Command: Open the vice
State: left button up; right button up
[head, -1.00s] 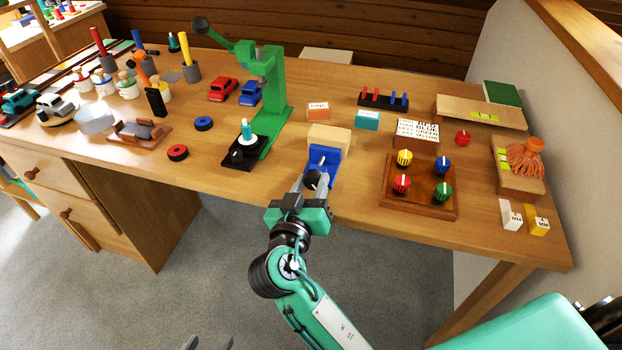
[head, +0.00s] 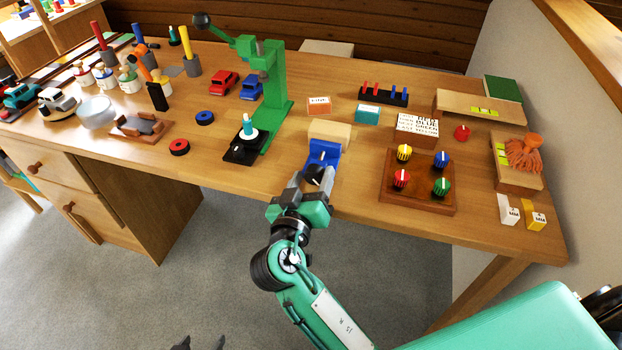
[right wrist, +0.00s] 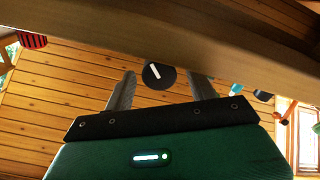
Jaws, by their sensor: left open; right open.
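The blue vice (head: 323,154) sits at the front edge of the workbench, with a pale wooden block (head: 330,132) at its back. Its round black knob (head: 313,174) faces the front and has a white pointer line. My right gripper (head: 311,183) is open, with its fingers on either side of the knob. In the right wrist view the knob (right wrist: 159,75) shows between the two fingers, with a visible gap to each, and its white line is tilted. My left gripper (head: 200,343) is open at the bottom edge, far from the vice; only its tips show.
A green press (head: 273,95) stands left of the vice. A wooden board with several coloured knobs (head: 418,190) is to its right. Orange (head: 319,106) and teal (head: 367,114) boxes stand behind. The floor in front of the bench is clear.

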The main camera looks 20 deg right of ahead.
jog(key=v, duration=1.4)
jog(key=shift+w, duration=0.1)
